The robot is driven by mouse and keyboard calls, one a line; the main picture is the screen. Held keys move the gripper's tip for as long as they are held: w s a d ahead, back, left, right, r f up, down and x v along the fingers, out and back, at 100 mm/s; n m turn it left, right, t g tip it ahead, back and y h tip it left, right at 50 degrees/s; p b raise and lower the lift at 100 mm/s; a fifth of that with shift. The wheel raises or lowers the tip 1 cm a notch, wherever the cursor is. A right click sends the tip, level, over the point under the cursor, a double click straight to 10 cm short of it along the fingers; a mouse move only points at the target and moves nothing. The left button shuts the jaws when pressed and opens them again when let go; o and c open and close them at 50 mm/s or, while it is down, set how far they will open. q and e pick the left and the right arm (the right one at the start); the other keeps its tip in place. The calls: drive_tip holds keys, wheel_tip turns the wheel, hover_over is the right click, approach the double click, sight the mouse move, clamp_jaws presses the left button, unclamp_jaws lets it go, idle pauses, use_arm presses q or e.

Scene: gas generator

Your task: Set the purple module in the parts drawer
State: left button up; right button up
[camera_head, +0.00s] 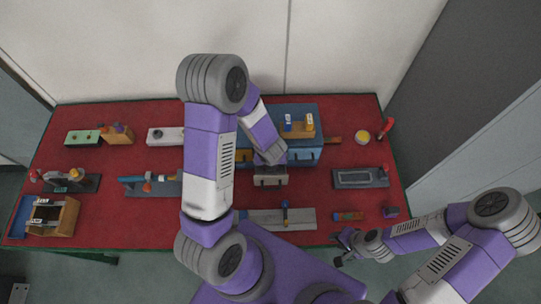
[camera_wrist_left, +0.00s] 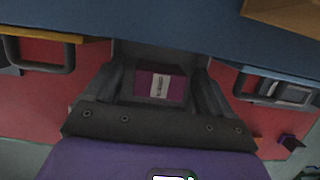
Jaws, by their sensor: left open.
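A purple module (camera_wrist_left: 158,86) with a white label lies in the pulled-out grey parts drawer (camera_head: 270,181), seen in the left wrist view. My left gripper (camera_wrist_left: 160,72) is over the drawer with its fingers apart, one on each side of the module. I cannot tell whether they touch it. In the head view my left arm and gripper hide the module. My right gripper (camera_head: 342,248) is at the front right edge of the table, empty, with its fingers apart.
Drawer handles (camera_wrist_left: 40,55) flank my left gripper. Several fixtures cover the left; some red tabletop is bare.

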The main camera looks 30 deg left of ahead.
wheel_tip(320, 180, up, 4)
drive_tip(key=p, duration=0.4)
drive_tip(key=shift+r, duration=0.4)
use_arm(q)
drive_tip(key=v, duration=1.1)
